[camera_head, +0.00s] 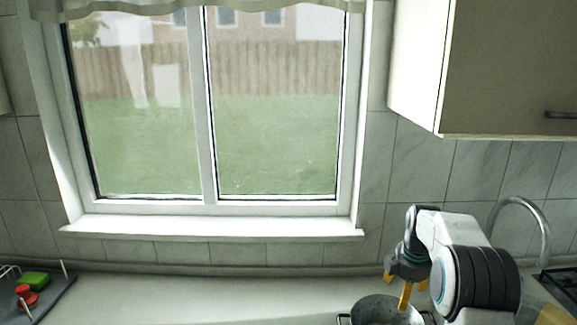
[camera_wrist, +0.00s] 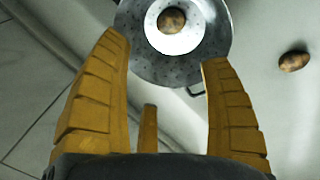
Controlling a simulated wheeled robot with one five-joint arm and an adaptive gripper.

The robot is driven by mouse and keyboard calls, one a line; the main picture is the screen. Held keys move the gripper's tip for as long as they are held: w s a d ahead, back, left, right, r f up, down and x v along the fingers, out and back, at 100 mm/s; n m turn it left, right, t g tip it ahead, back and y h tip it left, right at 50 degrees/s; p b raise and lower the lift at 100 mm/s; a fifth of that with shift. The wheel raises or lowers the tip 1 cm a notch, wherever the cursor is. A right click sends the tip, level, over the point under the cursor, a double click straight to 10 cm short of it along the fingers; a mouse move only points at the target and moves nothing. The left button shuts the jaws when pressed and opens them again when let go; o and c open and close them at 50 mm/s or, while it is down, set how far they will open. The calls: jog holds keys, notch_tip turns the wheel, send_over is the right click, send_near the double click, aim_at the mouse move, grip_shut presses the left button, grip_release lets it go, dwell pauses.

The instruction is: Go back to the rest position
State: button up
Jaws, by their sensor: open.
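My gripper (camera_head: 404,289) is above the near right part of the counter, at the rim of a grey speckled enamel pot (camera_head: 372,308). In the wrist view my gripper (camera_wrist: 167,50) has its yellow fingers spread wide with nothing between them. The pot (camera_wrist: 135,55) lies beyond the fingertips there, with a brown potato-like object (camera_wrist: 171,20) inside on its pale bottom. The pot's lower part is cut off in the head view.
A second brown potato-like object (camera_wrist: 294,61) lies on the counter beside the pot. A tap (camera_head: 540,215) arches at the right, near a dark hob (camera_head: 562,285). A wall cabinet (camera_head: 510,70) hangs above. A dark rack (camera_head: 45,298) with red and green items stands left. The middle counter is clear.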

jog(key=s+f+m, duration=0.2)
jog(key=m, duration=0.1)
jog(key=s+a+f+m+g, duration=0.1)
jog(key=s+f+m, duration=0.1)
jog(key=m, duration=0.1)
jog(key=s+f+m+g, duration=0.1)
jog(key=s+f+m, duration=0.1)
jog(key=s+m, duration=0.1)
jog(key=shift+s+a, duration=0.1)
jog(key=shift+a, duration=0.25)
jog(key=s+a+r+m, duration=0.2)
jog(key=s+a+r, duration=0.1)
jog(key=s, duration=0.5)
jog(key=s+a+r+m, duration=0.2)
jog(key=s+r, duration=0.1)
jog(key=s, duration=0.6)
jog(key=s+a+r+m, duration=0.2)
jog(key=s+a+r, duration=0.1)
jog(key=s, duration=0.5)
jog(key=s+a+r+n+t, duration=0.1)
jog(key=s+a+r+t, duration=0.1)
jog(key=r, duration=0.4)
jog(key=shift+s+a+r+t, duration=0.25)
jog(key=shift+s+t, duration=0.4)
jog(key=shift+t, duration=0.65)
